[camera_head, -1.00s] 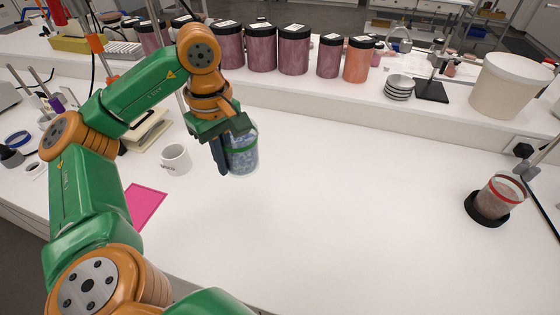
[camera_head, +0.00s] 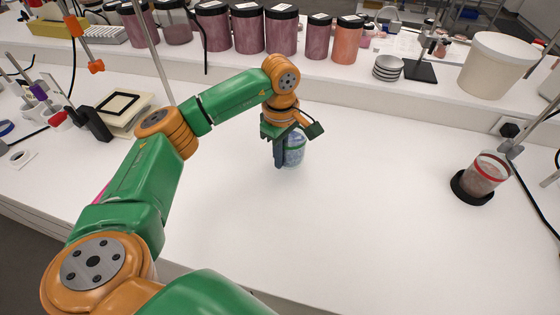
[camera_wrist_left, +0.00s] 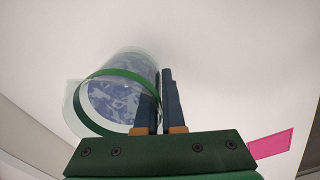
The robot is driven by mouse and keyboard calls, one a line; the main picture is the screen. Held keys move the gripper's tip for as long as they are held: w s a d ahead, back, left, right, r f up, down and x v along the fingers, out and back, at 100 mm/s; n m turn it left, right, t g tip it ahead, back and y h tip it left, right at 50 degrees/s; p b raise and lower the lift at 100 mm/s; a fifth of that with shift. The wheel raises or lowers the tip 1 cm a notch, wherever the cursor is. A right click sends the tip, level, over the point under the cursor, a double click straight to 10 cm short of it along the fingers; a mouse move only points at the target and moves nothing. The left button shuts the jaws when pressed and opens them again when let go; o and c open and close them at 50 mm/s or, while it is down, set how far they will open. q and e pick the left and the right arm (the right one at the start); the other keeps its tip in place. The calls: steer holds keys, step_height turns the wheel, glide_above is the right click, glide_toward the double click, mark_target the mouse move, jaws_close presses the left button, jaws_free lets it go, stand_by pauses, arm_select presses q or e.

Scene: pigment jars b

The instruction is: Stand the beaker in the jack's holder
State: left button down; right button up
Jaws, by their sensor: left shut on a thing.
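A clear beaker (camera_head: 295,150) with a green band and blue mottled contents is in my left gripper (camera_head: 279,158), over the middle of the white bench. In the left wrist view the beaker (camera_wrist_left: 120,100) lies to the left of the fingers. The left fingers (camera_wrist_left: 158,100) are close together, apparently on the beaker's wall. Whether the beaker's base touches the bench is not clear. At the right, a second beaker (camera_head: 487,173) with a red band and brownish contents stands in a round black holder (camera_head: 470,192). I cannot make out a jack under that holder. My right gripper is not in view.
Lidded pigment jars (camera_head: 281,32), a stack of small bowls (camera_head: 387,67) and a white tub (camera_head: 503,65) stand on the raised back shelf. A metal stand (camera_head: 515,150) rises at the right edge. The bench between the two beakers is clear.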

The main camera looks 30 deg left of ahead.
arm_select(q)
step_height(320, 180, down, 3)
steer(key=shift+r+p, duration=0.2)
steer(key=shift+p, duration=0.45)
steer(key=shift+f+b, duration=0.35)
steer(key=shift+f, duration=0.05)
steer(key=c, duration=1)
jaws_free()
steer(key=shift+r, duration=0.1)
